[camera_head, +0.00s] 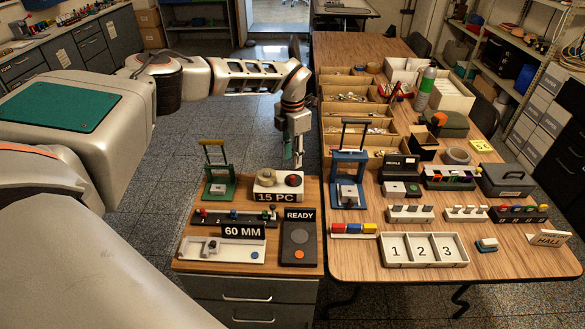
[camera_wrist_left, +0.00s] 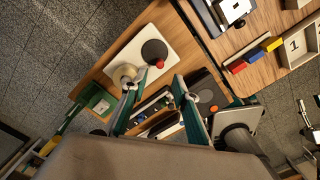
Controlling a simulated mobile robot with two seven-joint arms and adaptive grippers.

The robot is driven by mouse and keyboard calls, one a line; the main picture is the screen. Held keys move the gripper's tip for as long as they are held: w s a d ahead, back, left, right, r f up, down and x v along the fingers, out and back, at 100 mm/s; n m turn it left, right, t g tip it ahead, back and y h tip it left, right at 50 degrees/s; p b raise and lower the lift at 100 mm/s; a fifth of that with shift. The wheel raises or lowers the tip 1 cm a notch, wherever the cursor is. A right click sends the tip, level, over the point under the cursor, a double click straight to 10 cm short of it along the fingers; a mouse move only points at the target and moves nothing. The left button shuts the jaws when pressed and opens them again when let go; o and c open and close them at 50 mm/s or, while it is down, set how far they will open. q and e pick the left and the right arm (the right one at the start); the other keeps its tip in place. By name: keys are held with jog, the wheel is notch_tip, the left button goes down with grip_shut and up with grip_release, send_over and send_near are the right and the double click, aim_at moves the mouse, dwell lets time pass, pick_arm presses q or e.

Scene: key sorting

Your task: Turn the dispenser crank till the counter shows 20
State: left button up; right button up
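The dispenser is a white box (camera_head: 262,191) on the small wooden cabinet in the head view; its front label, the counter (camera_head: 277,197), reads "15 PC". On its top are a dark round crank disc (camera_wrist_left: 153,49) with a red knob (camera_wrist_left: 160,64) and a pale round cup (camera_wrist_left: 123,75). My left gripper (camera_head: 299,164) points down just above and behind the disc. In the left wrist view its two green-edged fingers (camera_wrist_left: 156,80) are apart, with the red knob seen just beyond the gap between the tips. Contact cannot be told. My right gripper is not in view.
On the same cabinet stand a green press (camera_head: 219,188), a "60 MM" sign (camera_head: 243,231) and a dark "READY" box (camera_head: 299,245). The long table (camera_head: 345,270) at right holds a blue press (camera_head: 348,195), bins and a white 1-2-3 tray (camera_head: 424,265).

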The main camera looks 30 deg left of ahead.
pick_arm(q)
notch_tip(320, 180, up, 4)
jog(key=shift+f, duration=0.1)
jog(key=shift+s, duration=0.1)
dwell(0.6)
